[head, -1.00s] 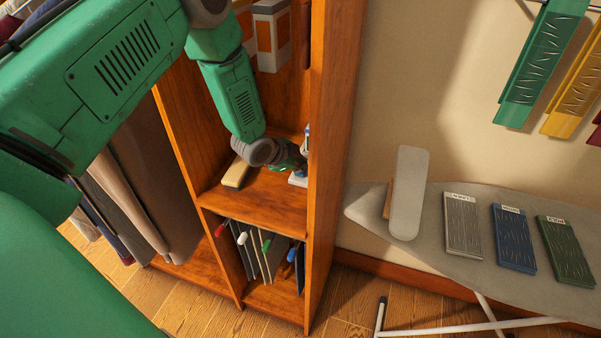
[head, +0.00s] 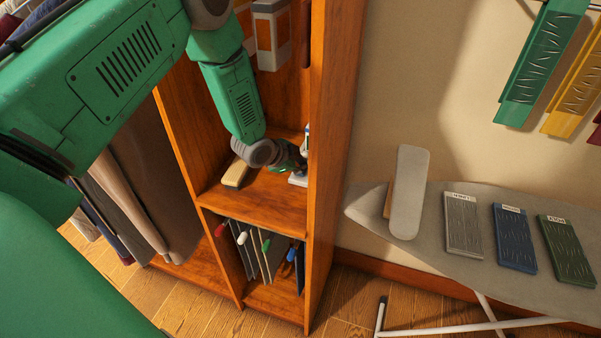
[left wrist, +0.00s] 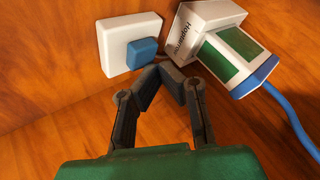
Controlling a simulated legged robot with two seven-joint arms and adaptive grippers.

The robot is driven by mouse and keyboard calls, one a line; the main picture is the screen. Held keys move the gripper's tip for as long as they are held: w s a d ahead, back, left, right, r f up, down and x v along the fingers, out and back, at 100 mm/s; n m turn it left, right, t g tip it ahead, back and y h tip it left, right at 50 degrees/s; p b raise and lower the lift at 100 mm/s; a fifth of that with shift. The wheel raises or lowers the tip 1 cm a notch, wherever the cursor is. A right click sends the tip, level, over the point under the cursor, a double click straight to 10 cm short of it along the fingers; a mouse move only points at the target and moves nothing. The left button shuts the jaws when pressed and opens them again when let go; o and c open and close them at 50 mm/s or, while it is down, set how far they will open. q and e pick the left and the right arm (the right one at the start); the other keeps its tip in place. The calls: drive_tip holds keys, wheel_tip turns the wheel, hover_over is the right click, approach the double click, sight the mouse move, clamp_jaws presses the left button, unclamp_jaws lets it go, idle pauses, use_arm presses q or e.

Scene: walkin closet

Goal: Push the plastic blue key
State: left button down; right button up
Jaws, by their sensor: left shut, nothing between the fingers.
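The blue key (left wrist: 143,54) is a small blue block on the face of a white box (left wrist: 118,50), in the left wrist view. My left gripper (left wrist: 166,72) is shut and empty. Its fingertips are just right of and below the key, very close to it; I cannot tell whether they touch. In the head view my left gripper (head: 294,160) reaches into the wooden shelf, partly hidden by its side panel. The key cannot be made out there. My right gripper is not in view.
A white device with green panels (left wrist: 233,50) and a blue cable (left wrist: 292,118) stands close right of the fingers. The shelf's right side panel (head: 335,130) rises beside my arm. A beige block (head: 236,173) lies on the shelf. An ironing board (head: 425,228) stands right.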

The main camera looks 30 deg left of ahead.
use_arm(q)
drive_tip(key=shift+f+b, duration=0.3)
drive_tip(key=shift+f, duration=0.2)
idle(0.5)
drive_tip(key=shift+r+p, duration=0.65)
drive_tip(key=shift+r, duration=0.2)
wheel_tip(320, 180, up, 6)
drive_tip(key=p, duration=0.4)
drive_tip(key=shift+p, duration=0.3)
